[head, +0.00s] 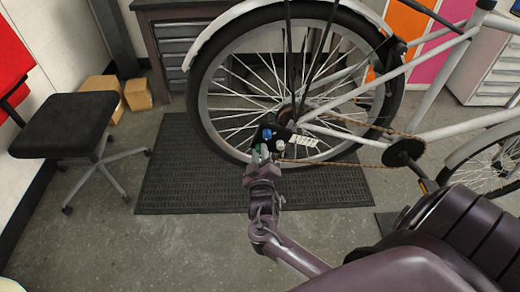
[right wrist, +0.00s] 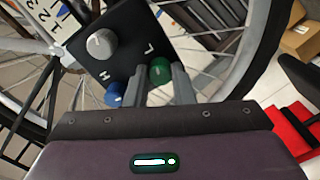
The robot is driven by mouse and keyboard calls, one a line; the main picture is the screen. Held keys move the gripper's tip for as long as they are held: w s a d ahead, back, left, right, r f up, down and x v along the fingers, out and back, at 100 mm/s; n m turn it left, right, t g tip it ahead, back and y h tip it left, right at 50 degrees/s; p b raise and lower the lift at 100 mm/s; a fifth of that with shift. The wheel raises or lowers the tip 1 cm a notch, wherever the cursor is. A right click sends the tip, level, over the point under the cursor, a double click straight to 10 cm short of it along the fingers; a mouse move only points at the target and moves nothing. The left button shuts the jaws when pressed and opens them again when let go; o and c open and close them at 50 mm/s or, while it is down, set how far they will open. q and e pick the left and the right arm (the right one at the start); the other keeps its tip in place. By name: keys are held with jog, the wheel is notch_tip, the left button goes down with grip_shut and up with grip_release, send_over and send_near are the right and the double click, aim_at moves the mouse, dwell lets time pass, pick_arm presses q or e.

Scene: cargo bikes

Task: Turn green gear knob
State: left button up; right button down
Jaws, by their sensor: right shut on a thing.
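A black panel (head: 283,132) with coloured knobs is mounted by the hub of the bike's rear wheel. In the right wrist view the panel (right wrist: 120,48) carries a green knob (right wrist: 160,71), a grey knob (right wrist: 102,43) and a blue knob (right wrist: 115,95), with letters H and L printed on it. My right gripper (head: 261,155) reaches the panel from the front. In the right wrist view its fingers (right wrist: 159,78) are on either side of the green knob, shut on it. The blue knob (head: 267,134) and grey knob (head: 280,145) stand just beside the gripper. My left gripper is out of view.
The bike's rear wheel (head: 207,112) stands on a dark mat (head: 180,185). A black stool (head: 65,125) and cardboard boxes (head: 138,94) are at the left. A workbench (head: 170,35) is behind. The floor in front of the mat is clear at the left.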

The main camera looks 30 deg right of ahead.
jog(key=shift+n+p, duration=4.55)
jog(key=shift+n, duration=2.85)
jog(key=c, duration=1.2)
grip_release()
jog(key=shift+c, duration=0.2)
jog(key=v, duration=0.8)
jog(key=shift+d, duration=0.1)
